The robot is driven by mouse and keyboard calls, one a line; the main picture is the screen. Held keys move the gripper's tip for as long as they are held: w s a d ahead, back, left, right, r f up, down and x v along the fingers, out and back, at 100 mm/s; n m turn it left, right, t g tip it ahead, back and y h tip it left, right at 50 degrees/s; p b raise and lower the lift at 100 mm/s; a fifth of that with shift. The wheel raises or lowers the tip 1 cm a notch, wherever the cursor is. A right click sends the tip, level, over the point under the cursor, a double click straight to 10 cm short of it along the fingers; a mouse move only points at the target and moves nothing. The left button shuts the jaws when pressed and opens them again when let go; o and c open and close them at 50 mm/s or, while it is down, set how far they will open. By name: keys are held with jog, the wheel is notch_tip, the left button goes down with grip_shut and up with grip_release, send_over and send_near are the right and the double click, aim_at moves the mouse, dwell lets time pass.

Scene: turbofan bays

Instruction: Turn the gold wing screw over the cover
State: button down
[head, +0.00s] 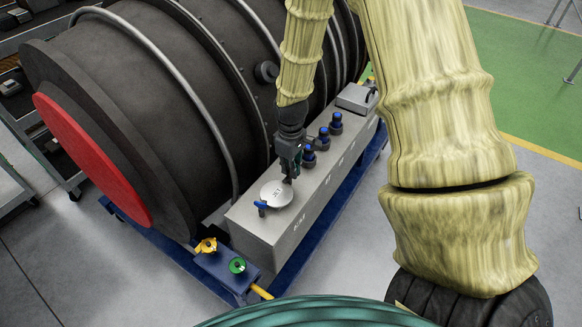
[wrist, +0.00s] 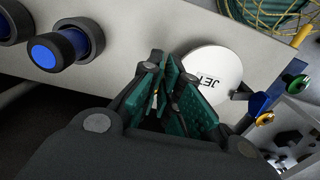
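The round pale cover marked JET (head: 277,194) lies on top of the long grey box; it also shows in the wrist view (wrist: 212,72). A blue wing-shaped piece (head: 262,207) stands at its near left edge. A gold winged piece (head: 207,245) sits on a blue block past the box's end, not over the cover; it also shows in the wrist view (wrist: 265,118). My gripper (head: 288,179) points down at the cover's far right edge. In the wrist view a small pale sliver shows between the green pads, too small to identify. The fingertips are close together, their grip unclear.
Several blue-capped fittings (head: 309,159) stand on the grey box (head: 262,228) to the right of the gripper. A green ring-like piece (head: 237,265) is beside the gold one. The large dark engine (head: 150,90) rises behind the box. Grey floor lies to the left.

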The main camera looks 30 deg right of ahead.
dwell(0.4)
jog(key=c, duration=1.7)
grip_release()
jog(key=shift+o, duration=0.2)
notch_tip(320, 180, up, 12)
